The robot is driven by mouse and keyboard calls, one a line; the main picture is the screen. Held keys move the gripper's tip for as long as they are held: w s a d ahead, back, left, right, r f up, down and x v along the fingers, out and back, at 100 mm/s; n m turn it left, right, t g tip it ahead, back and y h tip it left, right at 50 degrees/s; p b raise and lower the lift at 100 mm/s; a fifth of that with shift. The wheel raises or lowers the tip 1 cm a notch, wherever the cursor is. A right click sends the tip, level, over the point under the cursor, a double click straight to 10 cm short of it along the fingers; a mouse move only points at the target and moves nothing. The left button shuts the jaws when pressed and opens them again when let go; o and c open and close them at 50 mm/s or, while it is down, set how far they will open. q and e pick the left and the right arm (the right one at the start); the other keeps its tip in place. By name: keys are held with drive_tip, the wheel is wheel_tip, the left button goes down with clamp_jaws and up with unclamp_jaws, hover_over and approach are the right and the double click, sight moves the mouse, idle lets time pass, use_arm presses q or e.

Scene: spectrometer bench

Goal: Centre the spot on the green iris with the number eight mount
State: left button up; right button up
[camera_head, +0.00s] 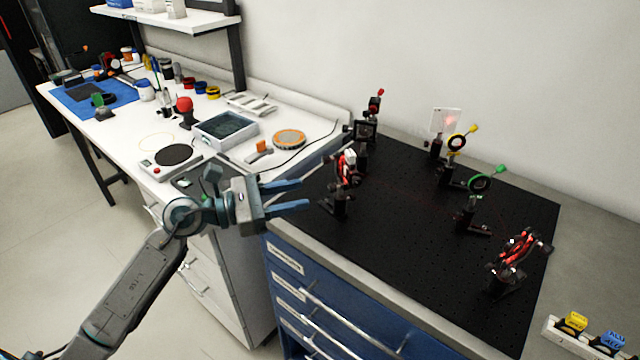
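The green iris (480,184), a ring with a green lever, stands on a post at the right of the black breadboard. A red-rimmed mount (518,250) stands at the near right, and another red and white mount (346,168) stands on the left side. A dark mount with a red-tipped part (366,130) is at the back left. I cannot read a number eight on any of them. A faint red spot shows on the pale card (445,123); I see no clear spot on the green iris. My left gripper (304,194) is open and empty, left of the left-side mount. My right gripper is out of view.
A yellow iris (457,143) stands behind the green one. The breadboard (400,240) is bare in its middle and front. The white bench (225,165) at left holds a tray, a scale and bottles. A holder with yellow and blue pieces (590,338) is at the lower right.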

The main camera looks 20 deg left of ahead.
sight(329, 188)
use_arm(q)
drive_tip(key=p+x, duration=0.1)
drive_tip(key=x, duration=0.3)
drive_tip(key=shift+w+d+r+p, duration=0.15)
drive_tip(key=shift+w+d+p, duration=0.1)
drive_tip(key=shift+p, duration=0.15)
drive_tip(key=shift+w+d, duration=0.35)
drive_tip(key=shift+d, duration=0.2)
drive_tip(key=shift+c, duration=0.9)
clamp_jaws()
